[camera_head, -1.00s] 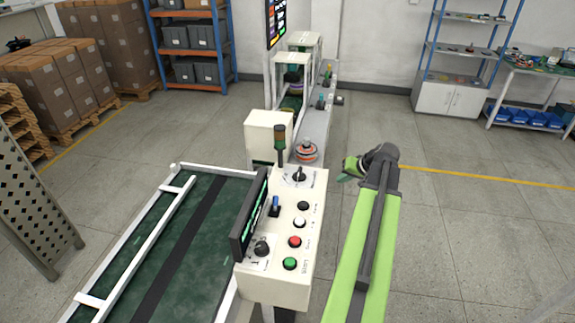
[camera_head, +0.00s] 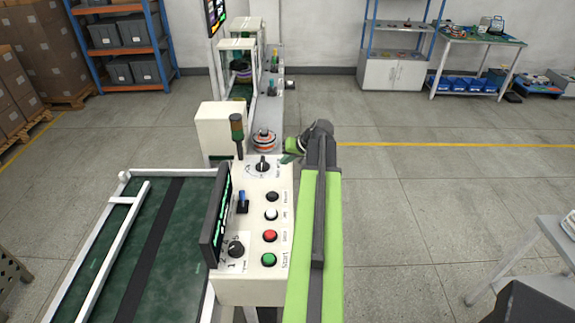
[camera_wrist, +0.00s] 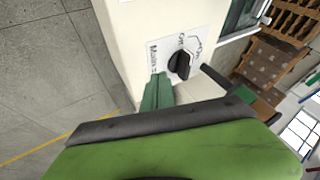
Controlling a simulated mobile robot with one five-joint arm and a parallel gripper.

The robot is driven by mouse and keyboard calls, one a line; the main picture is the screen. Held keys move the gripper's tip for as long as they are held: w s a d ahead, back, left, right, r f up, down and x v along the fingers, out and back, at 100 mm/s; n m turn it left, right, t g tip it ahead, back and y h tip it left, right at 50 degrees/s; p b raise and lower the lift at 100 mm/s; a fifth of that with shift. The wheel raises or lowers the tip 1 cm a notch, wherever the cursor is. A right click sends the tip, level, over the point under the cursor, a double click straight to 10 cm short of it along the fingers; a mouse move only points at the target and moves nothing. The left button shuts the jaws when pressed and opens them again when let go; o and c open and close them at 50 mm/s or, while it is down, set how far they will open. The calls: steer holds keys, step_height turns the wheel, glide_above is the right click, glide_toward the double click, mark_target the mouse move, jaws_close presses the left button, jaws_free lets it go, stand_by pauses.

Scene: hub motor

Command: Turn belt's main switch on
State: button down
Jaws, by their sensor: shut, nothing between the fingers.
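The main switch is a black rotary knob (camera_head: 263,165) on a white label plate at the far end of the cream control panel (camera_head: 252,291). In the wrist view the knob (camera_wrist: 180,66) sits beside printing that starts with "Main", with position marks around it; I cannot tell its setting for sure. My gripper (camera_head: 288,156) is just right of the knob in the head view. In the wrist view its green fingers (camera_wrist: 158,92) are shut and empty, over the label next to the knob. I cannot tell whether they touch the panel.
The panel also carries a blue lever (camera_head: 243,201), a second black knob (camera_head: 236,247), several push buttons and a tilted screen (camera_head: 214,220). A signal lamp (camera_head: 237,132) stands behind it. The green conveyor belt (camera_head: 105,280) lies left. Open floor lies right.

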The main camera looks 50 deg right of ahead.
mark_target(266, 168)
steer(key=b+x, duration=0.2)
steer(key=x, duration=0.2)
steer(key=shift+f+b, duration=0.35)
steer(key=shift+f, duration=0.1)
steer(key=shift+w+a+r+p, duration=0.15)
steer(key=shift+w+a+p, duration=0.05)
steer(key=shift+w+a, duration=0.55)
steer(key=shift+w+a+r+p, duration=0.2)
steer(key=shift+w+a, duration=0.3)
steer(key=shift+w, duration=0.35)
